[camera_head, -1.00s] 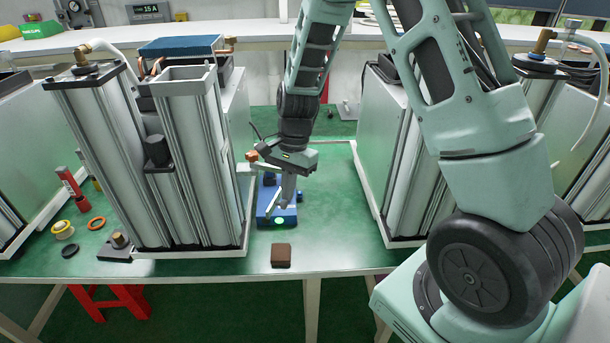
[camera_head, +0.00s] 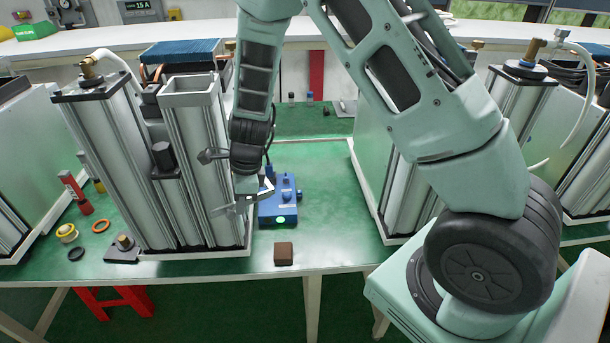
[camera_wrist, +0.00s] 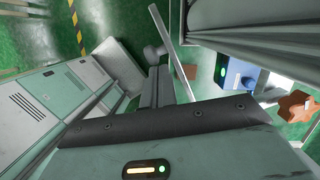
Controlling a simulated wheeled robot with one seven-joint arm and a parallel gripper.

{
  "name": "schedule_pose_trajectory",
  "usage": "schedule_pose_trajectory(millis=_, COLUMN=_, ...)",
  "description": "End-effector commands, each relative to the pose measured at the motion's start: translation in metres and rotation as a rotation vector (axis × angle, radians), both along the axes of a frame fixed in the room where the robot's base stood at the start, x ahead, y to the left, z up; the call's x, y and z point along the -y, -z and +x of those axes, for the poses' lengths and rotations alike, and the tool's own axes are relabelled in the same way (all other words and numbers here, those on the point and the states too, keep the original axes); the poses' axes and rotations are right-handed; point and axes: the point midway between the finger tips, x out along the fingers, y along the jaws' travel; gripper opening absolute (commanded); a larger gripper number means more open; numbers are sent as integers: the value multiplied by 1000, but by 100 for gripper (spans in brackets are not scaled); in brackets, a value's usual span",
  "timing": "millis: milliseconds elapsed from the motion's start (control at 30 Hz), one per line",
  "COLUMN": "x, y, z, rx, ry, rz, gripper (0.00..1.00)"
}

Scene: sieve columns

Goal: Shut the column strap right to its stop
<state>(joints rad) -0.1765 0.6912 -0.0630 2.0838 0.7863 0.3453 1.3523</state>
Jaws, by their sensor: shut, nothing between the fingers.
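The left pair of upright metal columns (camera_head: 202,135) stands on the table, with a black knob (camera_head: 162,156) between them. A thin pale bar, which looks like the strap (camera_head: 230,210), lies low beside the right column's front. In the wrist view a long pale bar (camera_wrist: 172,45) runs close beside my fingers. My gripper (camera_wrist: 155,62) is shut and empty. In the head view my gripper (camera_head: 244,188) is at the column's right side, partly hidden by my arm. I cannot tell whether it touches the bar, nor see the strap's stop.
A blue box (camera_head: 280,204) with a green light stands just right of the columns. A brown block (camera_head: 283,253) sits at the table's front edge. More columns stand to the right. The green table between is mostly clear. Small rings (camera_head: 67,233) lie at left.

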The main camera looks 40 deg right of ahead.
Motion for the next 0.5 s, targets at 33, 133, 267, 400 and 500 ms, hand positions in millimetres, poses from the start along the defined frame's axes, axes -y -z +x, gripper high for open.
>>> schedule_pose_trajectory(millis=33, x=-2, y=-1, z=2, rx=1, ry=15, rz=0, gripper=0)
schedule_pose_trajectory(millis=133, x=-4, y=-1, z=4, rx=0, ry=37, rz=0, gripper=0)
schedule_pose_trajectory(millis=267, x=-5, y=0, z=6, rx=0, ry=52, rz=0, gripper=0)
schedule_pose_trajectory(millis=400, x=-6, y=0, z=6, rx=0, ry=57, rz=0, gripper=0)
schedule_pose_trajectory(millis=500, x=-6, y=0, z=6, rx=0, ry=57, rz=0, gripper=0)
